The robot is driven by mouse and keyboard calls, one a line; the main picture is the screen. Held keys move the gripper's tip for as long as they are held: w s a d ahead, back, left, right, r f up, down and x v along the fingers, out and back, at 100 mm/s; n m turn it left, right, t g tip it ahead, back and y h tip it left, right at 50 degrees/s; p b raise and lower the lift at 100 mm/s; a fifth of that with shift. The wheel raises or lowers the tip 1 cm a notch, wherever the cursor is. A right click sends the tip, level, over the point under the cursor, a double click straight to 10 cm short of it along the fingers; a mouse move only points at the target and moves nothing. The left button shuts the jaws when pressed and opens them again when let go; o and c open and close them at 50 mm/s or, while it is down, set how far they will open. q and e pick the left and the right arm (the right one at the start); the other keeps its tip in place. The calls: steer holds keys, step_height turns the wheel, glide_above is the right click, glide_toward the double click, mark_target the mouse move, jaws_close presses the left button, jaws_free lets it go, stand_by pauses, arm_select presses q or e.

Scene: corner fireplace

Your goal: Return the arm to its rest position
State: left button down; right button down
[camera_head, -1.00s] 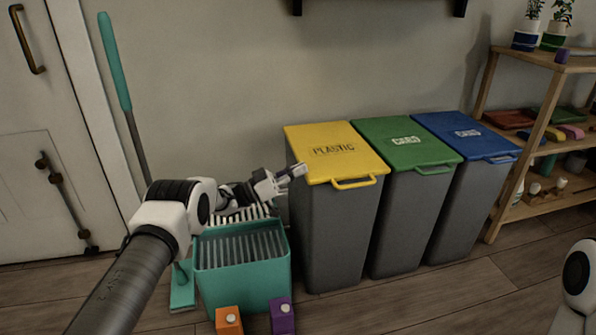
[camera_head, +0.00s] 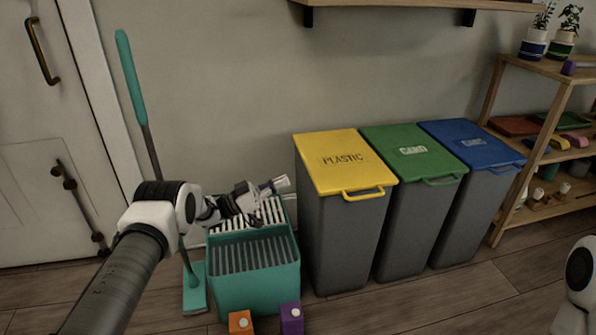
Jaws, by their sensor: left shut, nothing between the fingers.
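My left arm comes in from the lower left. Its gripper (camera_head: 279,184) is shut and empty, above the back of the teal bucket (camera_head: 256,283) and left of the yellow-lidded bin. My right gripper is out of the picture; only a white part of my right arm shows at the lower right edge.
Bins with yellow (camera_head: 345,162), green (camera_head: 414,150) and blue (camera_head: 472,144) lids stand in a row, lids closed. A teal mop (camera_head: 132,80) leans on the wall. Orange (camera_head: 240,322) and purple (camera_head: 291,318) boxes sit before the bucket. A wooden shelf (camera_head: 567,68) stands right. Floor before the bins is clear.

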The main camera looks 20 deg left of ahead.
arm_select(q)
steer(key=s+d+f+n+t+y, duration=0.2)
steer(key=d+f+n, duration=0.15)
steer(key=d, duration=0.55)
steer(key=s+d+f+n+g+y, duration=0.2)
steer(key=s+d+f+n+y, duration=0.2)
steer(key=s+f+n+y, duration=0.75)
steer(key=s+a+f+m+g+y, duration=0.1)
steer(key=s+a+f+g, duration=0.2)
steer(key=s, duration=0.8)
steer(key=s+a+f+m+g+y, duration=0.2)
steer(key=s+f+g, duration=0.3)
steer(key=s, duration=0.7)
steer(key=s+a+f+m+g+y, duration=0.15)
steer(key=s+g, duration=0.35)
steer(key=s, duration=0.6)
step_height(320, 180, up, 34)
steer(key=p, duration=3.5)
steer(key=shift+r, duration=0.2)
